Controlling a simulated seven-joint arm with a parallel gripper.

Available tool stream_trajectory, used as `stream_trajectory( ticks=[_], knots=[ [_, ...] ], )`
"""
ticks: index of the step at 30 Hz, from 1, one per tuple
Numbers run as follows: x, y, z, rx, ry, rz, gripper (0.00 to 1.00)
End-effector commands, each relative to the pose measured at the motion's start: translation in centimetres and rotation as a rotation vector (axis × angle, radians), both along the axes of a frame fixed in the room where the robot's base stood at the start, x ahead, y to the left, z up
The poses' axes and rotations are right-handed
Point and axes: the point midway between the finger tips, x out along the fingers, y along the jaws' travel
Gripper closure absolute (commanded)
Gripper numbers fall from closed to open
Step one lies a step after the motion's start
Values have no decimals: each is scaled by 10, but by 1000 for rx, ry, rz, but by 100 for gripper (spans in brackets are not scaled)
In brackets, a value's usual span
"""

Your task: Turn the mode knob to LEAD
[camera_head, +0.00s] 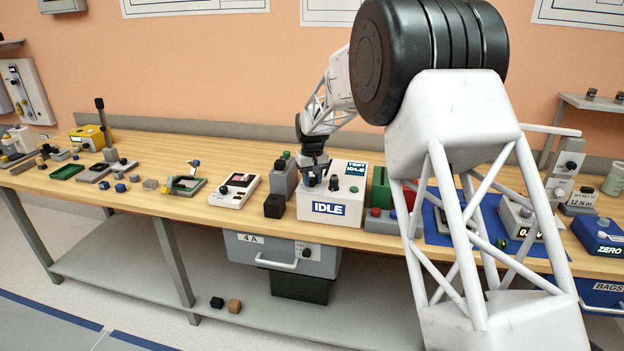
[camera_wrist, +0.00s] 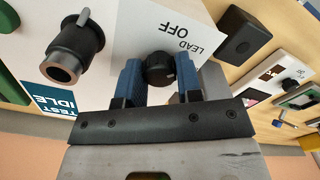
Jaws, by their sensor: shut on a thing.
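The white control box (camera_head: 347,180) stands on the bench, with an IDLE screen (camera_head: 329,209) on its front and a TEST IDLE screen (camera_head: 356,169) at its upper corner. The black mode knob (camera_wrist: 159,65) sits on the box's face between my gripper's blue fingers. LEAD and OFF are printed by it, upside down in the wrist view. My gripper (camera_wrist: 160,80) is shut on this knob; it also shows over the box in the head view (camera_head: 314,178), where it hides the knob. The knob's pointer direction cannot be read for sure.
A second dark knob with a grey lever (camera_wrist: 75,47) stands on the same face, close beside my gripper. A grey block with a green button (camera_head: 283,175) and a black box (camera_head: 274,206) stand left of the control box. Green and red blocks (camera_head: 380,190) stand close on its right.

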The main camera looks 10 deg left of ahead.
Motion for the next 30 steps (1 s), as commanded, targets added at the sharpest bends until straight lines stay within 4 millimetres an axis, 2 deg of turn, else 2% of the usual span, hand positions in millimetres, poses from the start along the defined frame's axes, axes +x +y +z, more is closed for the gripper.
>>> stream_trajectory(
  ticks=[15, 16, 21, 30],
  knots=[
    [-1, 0, 0, -1, 1, -36, 91],
    [-1, 0, 0, -1, 1, -36, 66],
    [0, 0, 0, -1, 1, -36, 42],
    [0, 0, 1, 0, 0, -35, 42]
  ],
)
